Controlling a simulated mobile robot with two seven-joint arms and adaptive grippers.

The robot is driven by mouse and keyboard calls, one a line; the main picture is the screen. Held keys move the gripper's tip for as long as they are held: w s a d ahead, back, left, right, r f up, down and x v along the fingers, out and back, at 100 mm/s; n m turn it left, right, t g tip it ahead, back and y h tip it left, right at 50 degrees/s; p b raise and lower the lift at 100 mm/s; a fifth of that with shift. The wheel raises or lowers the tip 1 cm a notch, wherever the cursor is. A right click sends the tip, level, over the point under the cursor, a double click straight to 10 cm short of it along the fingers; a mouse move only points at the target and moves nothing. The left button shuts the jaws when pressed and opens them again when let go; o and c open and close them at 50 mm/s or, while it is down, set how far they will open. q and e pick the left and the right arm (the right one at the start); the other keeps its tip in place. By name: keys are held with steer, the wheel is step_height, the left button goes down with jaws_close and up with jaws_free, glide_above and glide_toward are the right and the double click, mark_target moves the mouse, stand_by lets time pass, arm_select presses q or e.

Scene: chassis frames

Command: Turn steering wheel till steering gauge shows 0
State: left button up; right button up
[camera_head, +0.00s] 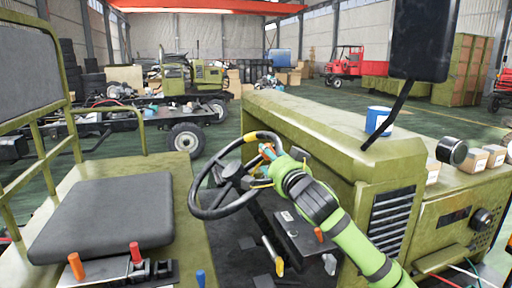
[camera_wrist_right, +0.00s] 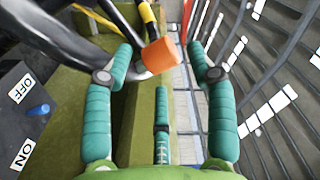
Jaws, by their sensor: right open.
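The black steering wheel (camera_head: 197,199) stands tilted beside the seat in the head view, with a yellow section (camera_head: 262,136) on its upper right rim. An orange knob (camera_wrist_right: 160,55) on the rim shows in the right wrist view, near a yellow band (camera_wrist_right: 148,13). My right gripper (camera_head: 265,163) is at the wheel's right side. In the wrist view its teal fingers (camera_wrist_right: 160,50) are apart, with the knob between the tips and no visible grip on it. I cannot make out a steering gauge or its reading. My left gripper is not in view.
A dark seat (camera_head: 105,215) is left of the wheel. A dark control box (camera_head: 300,238) with an orange-topped lever (camera_head: 318,234) lies below my right arm. The green hood (camera_head: 320,128) carries a blue-and-white can (camera_head: 379,120). An ON/OFF panel with a blue knob (camera_wrist_right: 38,109) is at left.

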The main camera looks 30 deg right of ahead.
steer(key=p+x, duration=0.2)
steer(key=x, duration=0.1)
steer(key=p+x, duration=0.1)
steer(key=shift+w+d+r, duration=0.15)
steer(key=shift+d+r, duration=0.05)
steer(key=shift+r, duration=0.15)
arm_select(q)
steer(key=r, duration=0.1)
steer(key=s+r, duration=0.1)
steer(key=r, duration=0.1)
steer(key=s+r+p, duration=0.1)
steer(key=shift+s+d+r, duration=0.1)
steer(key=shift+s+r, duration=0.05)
arm_select(e)
steer(key=shift+w+d+f, duration=0.1)
steer(key=shift+w, duration=0.4)
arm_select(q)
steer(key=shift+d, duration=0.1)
arm_select(e)
steer(key=shift+w+f, duration=0.1)
steer(key=shift+f, duration=0.05)
